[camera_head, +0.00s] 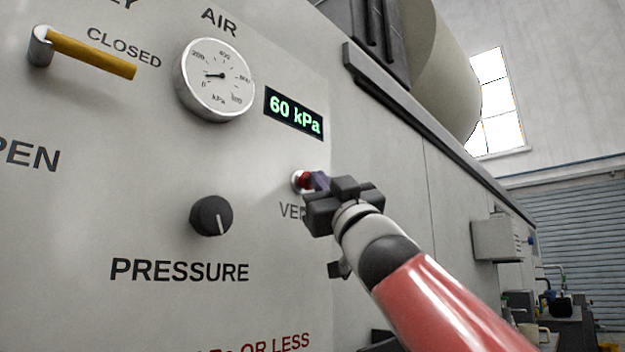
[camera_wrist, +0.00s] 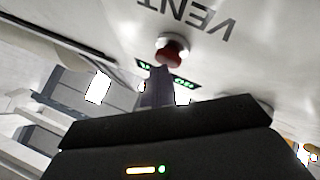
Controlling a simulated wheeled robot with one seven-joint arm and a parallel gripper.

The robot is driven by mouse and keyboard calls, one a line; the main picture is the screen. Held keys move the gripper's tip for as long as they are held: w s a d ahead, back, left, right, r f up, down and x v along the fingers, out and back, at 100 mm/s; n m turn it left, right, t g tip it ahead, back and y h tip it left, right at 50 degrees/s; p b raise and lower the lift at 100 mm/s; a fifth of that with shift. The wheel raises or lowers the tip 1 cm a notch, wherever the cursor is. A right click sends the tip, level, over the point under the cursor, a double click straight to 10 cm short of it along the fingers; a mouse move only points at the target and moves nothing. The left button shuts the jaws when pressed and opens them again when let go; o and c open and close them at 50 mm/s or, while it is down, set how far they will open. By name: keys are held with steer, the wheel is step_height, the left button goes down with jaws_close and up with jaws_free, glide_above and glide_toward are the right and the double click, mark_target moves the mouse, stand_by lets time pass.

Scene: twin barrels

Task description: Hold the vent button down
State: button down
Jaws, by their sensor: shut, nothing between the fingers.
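The red vent button (camera_head: 303,180) sits in a pale round collar on the grey panel, above the partly hidden VENT label. It also shows in the wrist view (camera_wrist: 172,56), near the upside-down VENT lettering. My gripper (camera_head: 318,181) is shut and empty, its fingertips at the button in the head view. In the wrist view the closed fingers (camera_wrist: 157,80) reach up to the button's edge. I cannot tell whether they touch it or how far it is pressed. The green display (camera_head: 295,113) reads 60 kPa. The round AIR gauge (camera_head: 215,79) has its needle low on the scale.
A black PRESSURE knob (camera_head: 211,216) is left of and below the button. A yellow-handled lever (camera_head: 92,54) is at upper left, by the CLOSED label. A dark ledge (camera_head: 430,130) runs along the cabinet top. A grey box (camera_head: 497,238) juts out farther right.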

stand_by(0.4)
steer(key=shift+s+d, duration=0.55)
steer(key=shift+d, duration=0.15)
steer(key=s+d, duration=0.1)
steer(key=d, duration=0.1)
steer(key=s+d+p, duration=0.1)
steer(key=s+d, duration=0.1)
stand_by(0.3)
stand_by(0.4)
